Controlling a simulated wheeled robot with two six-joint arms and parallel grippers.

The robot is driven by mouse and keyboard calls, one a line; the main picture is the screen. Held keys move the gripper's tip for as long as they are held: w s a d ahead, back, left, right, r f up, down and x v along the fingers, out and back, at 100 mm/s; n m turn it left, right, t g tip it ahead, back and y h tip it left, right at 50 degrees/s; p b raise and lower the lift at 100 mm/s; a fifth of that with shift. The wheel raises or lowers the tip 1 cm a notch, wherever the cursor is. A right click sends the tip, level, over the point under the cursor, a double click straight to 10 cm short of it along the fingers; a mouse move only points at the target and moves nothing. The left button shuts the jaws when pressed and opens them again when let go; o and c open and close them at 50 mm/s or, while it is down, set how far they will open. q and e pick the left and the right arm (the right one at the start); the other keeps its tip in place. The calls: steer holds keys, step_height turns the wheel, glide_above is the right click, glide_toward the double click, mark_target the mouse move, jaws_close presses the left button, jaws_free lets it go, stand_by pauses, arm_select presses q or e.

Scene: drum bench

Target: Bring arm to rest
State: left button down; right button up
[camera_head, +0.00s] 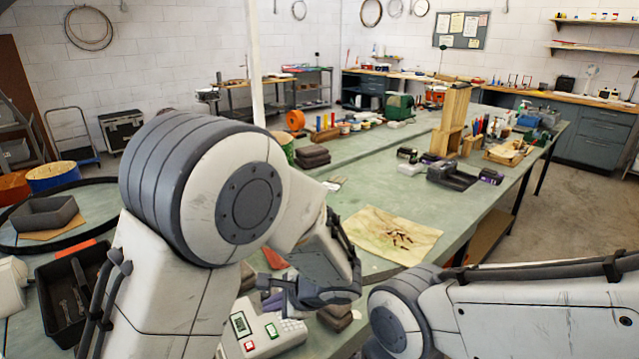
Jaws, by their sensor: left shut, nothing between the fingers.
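My left arm fills the middle of the view, bent at a large grey and white joint. Its dark gripper (345,284) hangs low over the near bench, shut with nothing in it, partly hidden by my own arm. It is just above and right of a pale device with a small screen and coloured buttons (262,334); I cannot tell whether they touch. My right arm comes in from the right along the lower edge, and its gripper is not in view.
A tan cloth (388,232) with small dark pieces lies on the green bench (400,180) beyond the left gripper. A black tray with wrenches (68,300) and a grey open box (42,214) are at left. A wooden stand (446,125) and several tools are farther back.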

arm_select(q)
steer(key=s+d+r+n+g+h, duration=0.1)
steer(key=s+d+r+n+h, duration=0.1)
steer(key=s, duration=0.6)
steer(key=s+d+r+n+g+h, duration=0.2)
steer(key=s+d+n+h, duration=0.1)
steer(key=s, duration=0.4)
steer(key=s+d+r+n+g+h, duration=0.1)
steer(key=s+d+r+n+h, duration=0.1)
steer(key=s, duration=0.6)
steer(key=shift+s+d+n+h, duration=0.3)
steer(key=shift+d+n+h, duration=0.1)
steer(key=shift+h, duration=0.3)
steer(key=shift+a, duration=0.1)
